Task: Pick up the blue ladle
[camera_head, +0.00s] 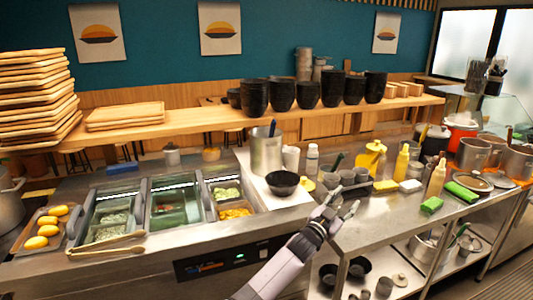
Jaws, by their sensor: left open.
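A blue handle (272,128), which looks like the blue ladle's, sticks up out of a tall metal pot (266,155) on the counter. The rest of the ladle is hidden inside the pot. My left gripper (342,201) is open and empty, to the right of and nearer than the pot, over the counter's front area. It is apart from the pot and the handle. My right gripper is not in view.
A black bowl (284,184) sits in front of the pot. A white cup (291,158) and a bottle (312,160) stand to its right. Food bins (176,205) lie to the left. Black pots (307,95) line the wooden shelf behind.

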